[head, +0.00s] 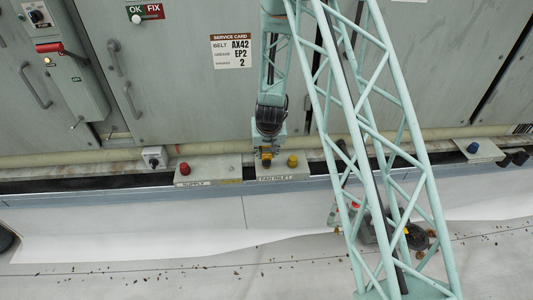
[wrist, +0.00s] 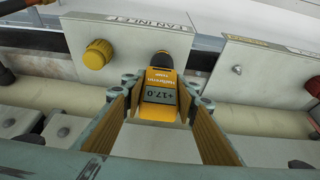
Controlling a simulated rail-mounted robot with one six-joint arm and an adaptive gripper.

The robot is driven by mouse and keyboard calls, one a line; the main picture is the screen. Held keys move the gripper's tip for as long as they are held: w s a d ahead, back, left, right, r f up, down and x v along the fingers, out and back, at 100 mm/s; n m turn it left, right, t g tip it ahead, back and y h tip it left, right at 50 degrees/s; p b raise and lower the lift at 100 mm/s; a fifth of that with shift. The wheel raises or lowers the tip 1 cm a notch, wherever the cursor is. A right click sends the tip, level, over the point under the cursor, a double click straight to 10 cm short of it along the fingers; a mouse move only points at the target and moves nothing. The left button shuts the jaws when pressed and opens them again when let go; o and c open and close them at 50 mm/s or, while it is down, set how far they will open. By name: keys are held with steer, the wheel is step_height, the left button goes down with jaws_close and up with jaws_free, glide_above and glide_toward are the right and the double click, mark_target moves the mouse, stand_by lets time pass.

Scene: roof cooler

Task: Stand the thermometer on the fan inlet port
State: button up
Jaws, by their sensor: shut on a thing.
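The thermometer is a yellow block with a grey display reading +17.0 (wrist: 160,97) in the wrist view. Its black lower end (wrist: 162,60) points at the fan inlet plate (wrist: 130,35). My gripper (wrist: 160,84) is shut on the thermometer, with one finger at each side. In the head view my gripper (head: 267,146) hangs over the left part of the fan inlet plate (head: 283,177), and a little of the yellow thermometer (head: 266,157) shows below it. The port opening is hidden under the black end. I cannot tell whether that end touches the plate or is in the port.
A yellow cap (head: 292,161) stands on the same plate, right of the thermometer. The supply plate (head: 215,171) with a red cap (head: 184,168) lies to the left. A grey switch box (head: 154,157) is farther left. My lattice arm link crosses the right half.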

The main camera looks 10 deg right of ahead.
steer(key=shift+f+b, duration=0.7)
steer(key=shift+f, duration=0.25)
stand_by(0.4)
steer(key=o, duration=1.1)
steer(key=shift+c, duration=0.2)
steer(key=shift+r, duration=0.15)
steer(key=v, duration=1.1)
steer(key=shift+s+r, duration=0.2)
steer(key=shift+r, duration=0.1)
steer(key=shift+a, duration=0.1)
